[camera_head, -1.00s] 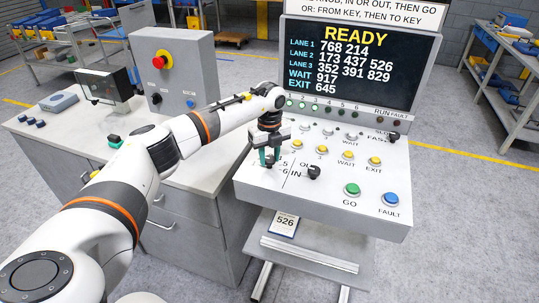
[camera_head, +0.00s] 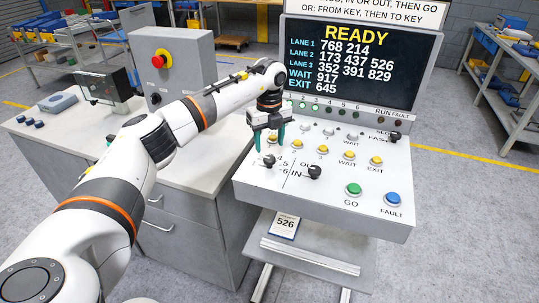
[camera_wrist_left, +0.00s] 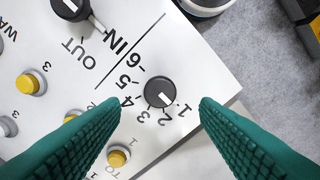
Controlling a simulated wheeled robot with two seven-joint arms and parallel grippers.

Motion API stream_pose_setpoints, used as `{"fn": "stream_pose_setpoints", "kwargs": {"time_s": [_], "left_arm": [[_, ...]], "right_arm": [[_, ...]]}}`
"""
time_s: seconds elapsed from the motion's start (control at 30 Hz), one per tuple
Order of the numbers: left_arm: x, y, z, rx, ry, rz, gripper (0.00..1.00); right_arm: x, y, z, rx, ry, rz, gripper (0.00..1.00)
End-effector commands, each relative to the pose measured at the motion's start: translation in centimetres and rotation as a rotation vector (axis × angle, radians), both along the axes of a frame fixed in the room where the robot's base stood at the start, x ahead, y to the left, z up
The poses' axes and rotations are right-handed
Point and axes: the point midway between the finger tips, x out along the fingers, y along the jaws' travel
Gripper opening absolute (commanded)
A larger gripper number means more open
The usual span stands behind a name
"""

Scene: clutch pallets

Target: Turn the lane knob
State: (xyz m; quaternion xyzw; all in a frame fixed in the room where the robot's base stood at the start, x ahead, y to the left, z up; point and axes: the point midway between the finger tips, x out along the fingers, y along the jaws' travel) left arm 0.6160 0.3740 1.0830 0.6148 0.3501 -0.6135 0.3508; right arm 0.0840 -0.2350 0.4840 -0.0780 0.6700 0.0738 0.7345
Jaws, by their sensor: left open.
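The lane knob (camera_head: 269,160) is a black round knob with a white pointer mark, at the left of the sloped control panel (camera_head: 325,205). My right gripper is not in view.
The IN/OUT knob (camera_head: 314,172) stands close to the right of the lane knob. Yellow buttons (camera_head: 296,145), a green GO button (camera_head: 353,189) and a blue FAULT button (camera_head: 392,199) are on the same panel. The screen (camera_head: 357,65) reads READY. A grey cabinet with an emergency stop (camera_head: 160,60) stands left.

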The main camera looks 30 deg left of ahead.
Motion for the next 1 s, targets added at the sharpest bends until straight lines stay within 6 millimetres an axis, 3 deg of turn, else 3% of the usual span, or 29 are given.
{"fn": "stream_pose_setpoints", "kwargs": {"time_s": [0.2,0.4,1.0], "left_arm": [[0.1,0.0,4.2,-0.001,-0.003,0.001,0.56],[0.0,0.0,6.4,0.0,-0.001,0.0,0.56],[0.0,-0.1,6.7,-0.003,-0.001,-0.002,0.56]], "right_arm": [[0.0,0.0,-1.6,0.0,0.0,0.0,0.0],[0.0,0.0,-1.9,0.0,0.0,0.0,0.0],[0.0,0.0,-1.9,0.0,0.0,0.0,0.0]]}}
